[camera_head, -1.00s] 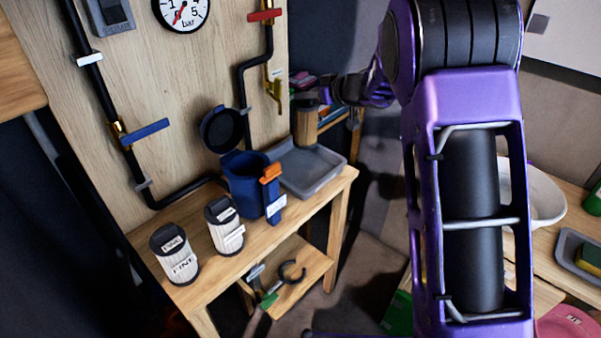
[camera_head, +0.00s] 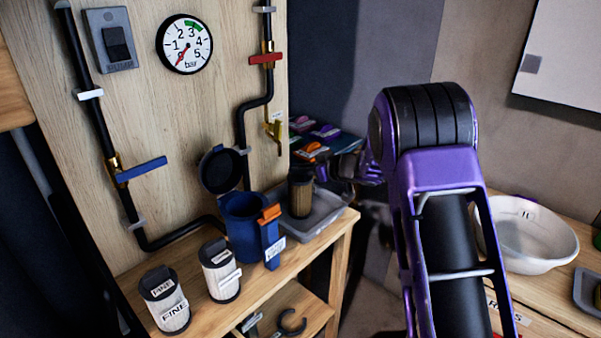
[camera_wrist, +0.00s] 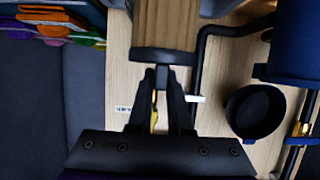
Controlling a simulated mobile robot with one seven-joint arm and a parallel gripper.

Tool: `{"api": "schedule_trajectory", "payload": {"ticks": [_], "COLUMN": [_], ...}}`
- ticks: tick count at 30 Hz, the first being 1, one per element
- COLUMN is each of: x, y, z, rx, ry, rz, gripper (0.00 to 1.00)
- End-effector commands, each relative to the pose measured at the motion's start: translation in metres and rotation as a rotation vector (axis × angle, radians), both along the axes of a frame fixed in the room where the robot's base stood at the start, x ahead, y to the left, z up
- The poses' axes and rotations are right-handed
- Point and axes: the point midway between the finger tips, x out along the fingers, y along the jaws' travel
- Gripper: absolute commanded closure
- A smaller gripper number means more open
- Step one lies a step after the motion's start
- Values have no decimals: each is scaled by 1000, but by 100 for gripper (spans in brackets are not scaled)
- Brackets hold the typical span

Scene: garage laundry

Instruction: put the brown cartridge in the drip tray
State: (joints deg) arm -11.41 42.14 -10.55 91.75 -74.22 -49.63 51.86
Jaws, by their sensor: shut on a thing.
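The brown cartridge (camera_head: 300,196), pleated with dark end caps, is upright over the grey drip tray (camera_head: 325,222) in the head view. Its lower end overlaps the tray's inside; I cannot tell whether it touches the floor of the tray. In the wrist view the cartridge (camera_wrist: 166,24) is at the top, cut off by the frame edge. My gripper (camera_wrist: 167,78) is shut on the small dark knob at the cartridge's end cap. In the head view my gripper is mostly hidden behind the cartridge and my arm.
A blue filter housing (camera_head: 243,232) with an open lid (camera_head: 222,170) stands left of the tray. Two white cartridges (camera_head: 220,270) stand on the wooden bench (camera_head: 262,288) farther left. Black pipes and valves run up the board behind. A white basin (camera_head: 530,240) is at the right.

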Motion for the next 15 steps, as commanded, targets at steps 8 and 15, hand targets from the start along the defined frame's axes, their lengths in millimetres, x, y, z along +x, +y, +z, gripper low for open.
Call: {"api": "schedule_trajectory", "payload": {"ticks": [8, 15], "x": [0, 0], "y": [0, 0], "z": [0, -1], "rx": [0, -1], "ry": [0, 1], "rz": [0, 0], "gripper": [100, 53]}}
